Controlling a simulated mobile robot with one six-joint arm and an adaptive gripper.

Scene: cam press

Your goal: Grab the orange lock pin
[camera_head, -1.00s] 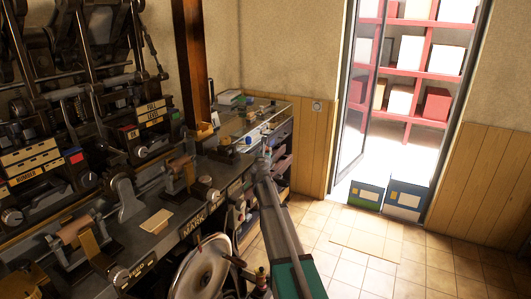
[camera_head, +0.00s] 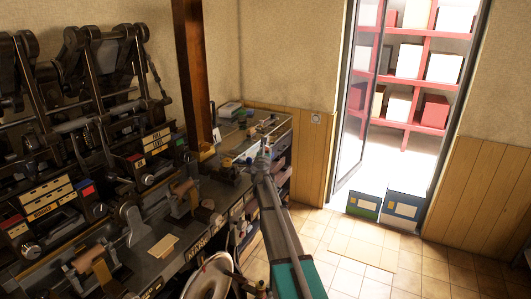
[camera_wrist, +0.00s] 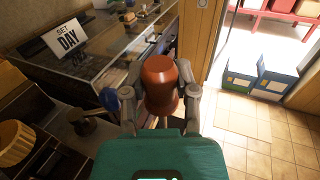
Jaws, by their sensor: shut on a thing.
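The orange lock pin (camera_wrist: 160,88) is a rounded, reddish-orange piece with a narrowed waist. In the wrist view it stands upright between the two grey fingers of my gripper (camera_wrist: 161,78), which is shut on it. In the head view my gripper (camera_head: 262,158) is small, at the end of my arm over the right end of the dark bench. The pin cannot be made out there.
A blue knob (camera_wrist: 109,99) is close to the left finger. Presses (camera_head: 80,100) fill the left. Two boxes (camera_head: 383,206) stand by the doorway. The tiled floor is clear.

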